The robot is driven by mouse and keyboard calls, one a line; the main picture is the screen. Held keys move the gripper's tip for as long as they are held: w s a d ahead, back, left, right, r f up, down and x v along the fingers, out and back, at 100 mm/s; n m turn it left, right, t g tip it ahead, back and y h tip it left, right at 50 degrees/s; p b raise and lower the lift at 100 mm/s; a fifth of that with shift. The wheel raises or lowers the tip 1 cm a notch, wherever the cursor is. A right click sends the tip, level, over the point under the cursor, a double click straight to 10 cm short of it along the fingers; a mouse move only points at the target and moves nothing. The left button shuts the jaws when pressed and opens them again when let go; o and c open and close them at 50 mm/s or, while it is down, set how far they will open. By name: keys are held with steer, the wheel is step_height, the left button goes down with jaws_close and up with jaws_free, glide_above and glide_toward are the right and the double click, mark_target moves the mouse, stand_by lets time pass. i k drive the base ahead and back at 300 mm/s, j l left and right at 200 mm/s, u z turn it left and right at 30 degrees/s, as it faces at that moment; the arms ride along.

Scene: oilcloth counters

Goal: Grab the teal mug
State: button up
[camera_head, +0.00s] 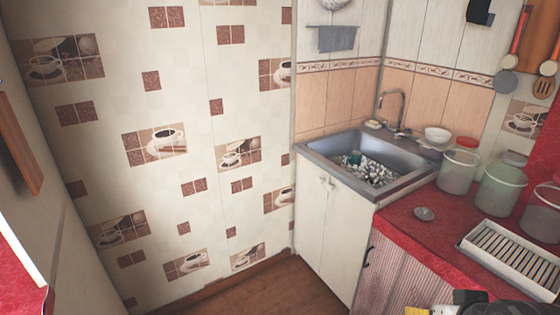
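A small teal thing (354,158), likely the teal mug, is in the sink (401,187) at the right of the head view. It is near the back left of the basin, among a heap of black and white pieces (375,173). It is too small to make out a handle or which way it lies. Dark parts (500,306) at the bottom right edge may belong to my arm.
A faucet (392,105) rises behind the sink. A white bowl (437,136) and cloudy jars (500,188) stand to its right. A white slatted rack (512,256) and a small metal dish (425,214) are on the red counter (404,220). The wooden floor (270,298) before the sink is clear.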

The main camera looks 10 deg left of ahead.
mark_target(353, 160)
steer(key=i+j+z, duration=0.1)
steer(key=i, duration=0.45)
steer(key=i+j+z, duration=0.1)
steer(key=i+j, duration=0.2)
steer(key=i, duration=0.3)
steer(key=i+j+z, duration=0.1)
steer(key=i+j, duration=0.2)
steer(key=i, duration=0.25)
steer(key=i+j+z, duration=0.15)
steer(key=i+j, duration=0.15)
steer(key=i, duration=0.25)
